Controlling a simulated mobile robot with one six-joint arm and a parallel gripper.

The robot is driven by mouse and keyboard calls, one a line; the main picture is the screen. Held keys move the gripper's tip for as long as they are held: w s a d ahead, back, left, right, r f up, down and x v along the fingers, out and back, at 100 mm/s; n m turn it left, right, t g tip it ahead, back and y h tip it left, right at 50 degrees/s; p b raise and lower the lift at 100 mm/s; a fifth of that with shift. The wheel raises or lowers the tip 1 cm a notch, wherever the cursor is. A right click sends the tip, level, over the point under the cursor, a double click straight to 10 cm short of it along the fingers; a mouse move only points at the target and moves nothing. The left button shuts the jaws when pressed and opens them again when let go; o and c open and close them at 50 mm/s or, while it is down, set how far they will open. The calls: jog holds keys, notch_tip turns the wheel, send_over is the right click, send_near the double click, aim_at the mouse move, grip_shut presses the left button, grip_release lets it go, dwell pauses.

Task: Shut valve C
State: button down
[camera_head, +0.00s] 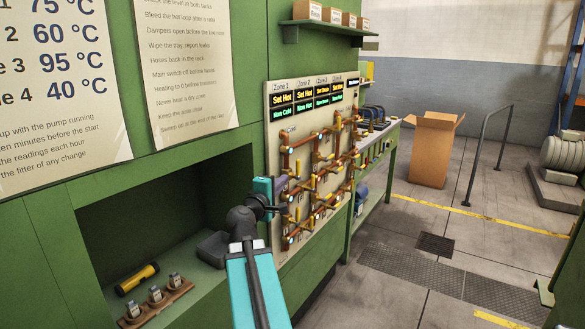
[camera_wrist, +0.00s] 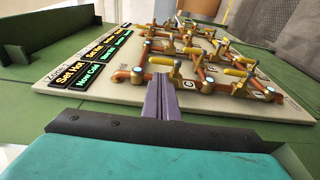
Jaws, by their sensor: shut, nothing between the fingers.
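A pale valve panel (camera_head: 274,108) with copper pipes and several yellow-handled valves is on the green wall in the head view. It fills the upper middle of the wrist view (camera_wrist: 60,92). A letter that looks like C shows on the panel just right of my fingertips in the wrist view. I cannot tell for certain which handle is valve C. My gripper (camera_wrist: 158,80) has its purple fingers shut and empty, tips close to a pipe joint and a yellow handle (camera_wrist: 162,61). I cannot tell if they touch. In the head view my gripper (camera_head: 283,184) is at the panel's lower left.
Zone displays (camera_head: 308,98) run along the panel's top. A shelf with small boxes (camera_head: 330,14) is above. A green recess at left holds a yellow-black cylinder (camera_head: 137,279) and a dark tray (camera_head: 213,248).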

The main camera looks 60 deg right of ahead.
aim_at(297, 167)
jog(key=shift+w+d+r+p, duration=0.1)
jog(key=shift+d+p, duration=0.35)
jog(key=shift+p, duration=0.65)
jog(key=shift+w+d+p, duration=0.3)
jog(key=shift+d+p, duration=0.15)
jog(key=shift+d, duration=1.05)
jog(key=shift+w+d+p, duration=0.3)
jog(key=shift+d+p, duration=0.1)
jog(key=shift+d, duration=1.05)
jog(key=shift+w+d+p, duration=0.3)
jog(key=shift+d+p, duration=0.15)
jog(key=shift+d, duration=1.05)
jog(key=shift+a+f, duration=0.2)
jog(key=shift+a, duration=0.05)
jog(key=shift+d+r, duration=0.1)
jog(key=shift+d, duration=0.1)
jog(key=shift+w+r+p, duration=0.1)
jog(key=shift+p, duration=0.2)
